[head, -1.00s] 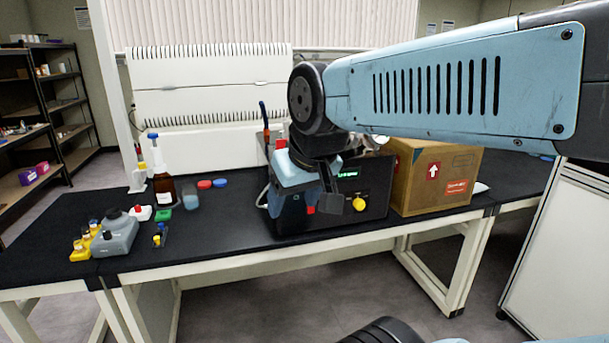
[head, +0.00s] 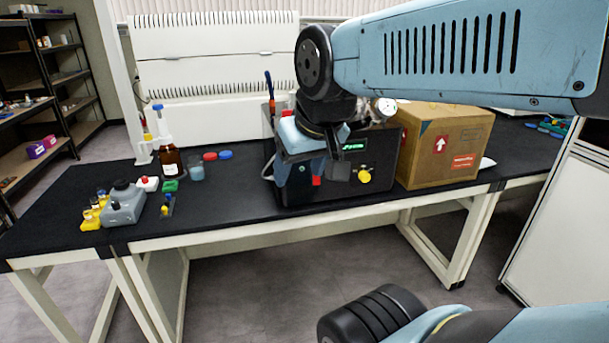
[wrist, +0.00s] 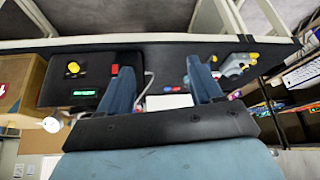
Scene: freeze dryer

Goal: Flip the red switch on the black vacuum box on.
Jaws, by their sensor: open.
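The black vacuum box (head: 384,150) stands on the dark bench. Its front has a green display (head: 354,146), a yellow knob (head: 364,175) and a red switch (head: 316,181). My gripper (wrist: 160,66) is open and empty, in front of the left part of the box in the head view. The wrist view shows the box (wrist: 90,62) turned round, with the red switch (wrist: 115,69) beside the tip of my left-hand finger. I cannot tell whether they touch. My other finger lies off to the box's side. The switch's position is too small to read.
A cardboard box (head: 444,150) stands close on the right of the vacuum box. A brown bottle (head: 168,160), coloured caps and a grey device (head: 124,205) are on the left of the bench. Bare bench top lies between them and the vacuum box.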

